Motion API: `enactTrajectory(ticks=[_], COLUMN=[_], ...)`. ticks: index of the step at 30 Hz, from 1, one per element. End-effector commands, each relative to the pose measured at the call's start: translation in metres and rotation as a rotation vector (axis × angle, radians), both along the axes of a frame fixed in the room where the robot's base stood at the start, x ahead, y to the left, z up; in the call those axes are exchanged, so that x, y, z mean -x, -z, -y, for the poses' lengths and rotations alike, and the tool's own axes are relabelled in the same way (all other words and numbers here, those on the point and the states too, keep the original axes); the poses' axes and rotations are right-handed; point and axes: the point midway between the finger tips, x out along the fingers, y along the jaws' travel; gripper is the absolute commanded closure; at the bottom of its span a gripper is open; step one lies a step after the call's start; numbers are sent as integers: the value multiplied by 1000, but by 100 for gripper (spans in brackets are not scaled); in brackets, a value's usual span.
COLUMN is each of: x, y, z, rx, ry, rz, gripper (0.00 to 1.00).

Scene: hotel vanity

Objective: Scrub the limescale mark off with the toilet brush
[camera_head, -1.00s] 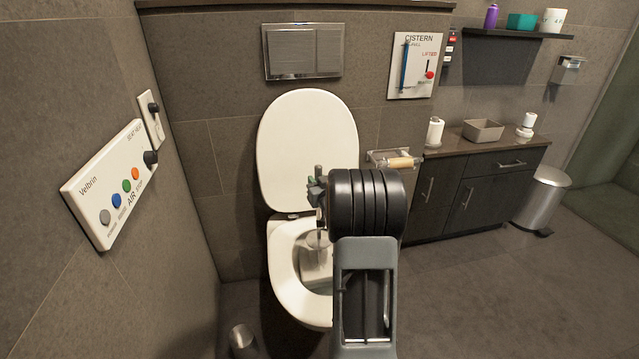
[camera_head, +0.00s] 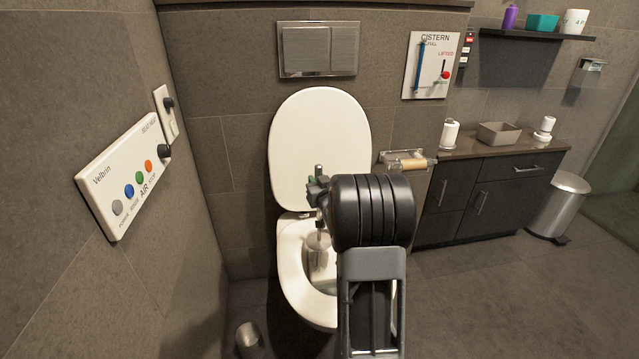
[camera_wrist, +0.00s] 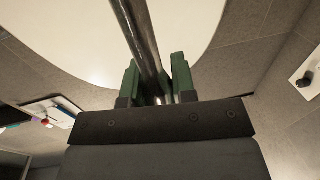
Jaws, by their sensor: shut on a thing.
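The toilet bowl (camera_head: 290,262) stands with its lid (camera_head: 320,150) raised against the wall. My gripper (camera_head: 318,190) is over the bowl and shut on the handle of the toilet brush. In the wrist view my gripper (camera_wrist: 158,85) has its green fingers on either side of the dark metal brush handle (camera_wrist: 138,35). The pale brush head (camera_head: 318,240) hangs at the bowl opening, partly hidden by my arm. I cannot make out the limescale mark. My arm hides the right part of the bowl.
A metal brush holder (camera_head: 249,338) stands on the floor left of the toilet. A control panel (camera_head: 130,178) is on the left wall. A paper holder (camera_head: 408,161) and a vanity cabinet (camera_head: 490,195) are to the right. Open floor lies at the lower right.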

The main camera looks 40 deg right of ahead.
Motion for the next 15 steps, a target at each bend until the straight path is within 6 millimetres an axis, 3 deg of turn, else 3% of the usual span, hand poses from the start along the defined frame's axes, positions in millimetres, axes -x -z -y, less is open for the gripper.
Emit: enactTrajectory(ticks=[8,15], x=[0,0], y=[-3,-19], z=[0,0], rx=[2,2], ry=[0,0], rz=[2,4], gripper=[100,100])
